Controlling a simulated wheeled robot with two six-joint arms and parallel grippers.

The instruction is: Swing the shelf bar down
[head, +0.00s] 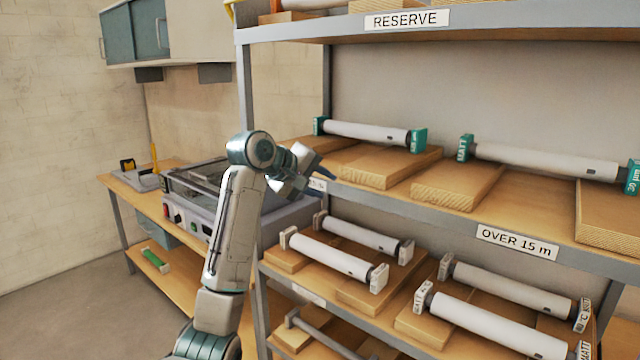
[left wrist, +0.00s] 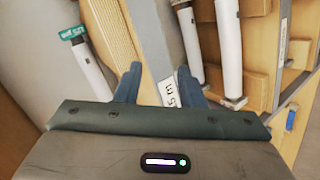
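I cannot pick out the shelf bar for certain; a small yellow piece (head: 230,9) shows at the top left corner of the shelf rack, mostly cut off by the frame. My left gripper (head: 322,178) is at the front left of the middle shelf, close to its grey front edge. In the left wrist view its two blue fingers (left wrist: 160,86) are spread apart with no object held. The shelf's grey edge (left wrist: 150,45) and a white label (left wrist: 167,91) show between and beyond them. My right gripper is not in view.
White rolls with teal ends (head: 368,132) lie on wooden blocks on the middle shelf (head: 520,195). Rolls with grey ends (head: 330,256) fill the lower shelf. A laminator (head: 190,200) stands on the bench at left. Floor (head: 60,300) is clear at lower left.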

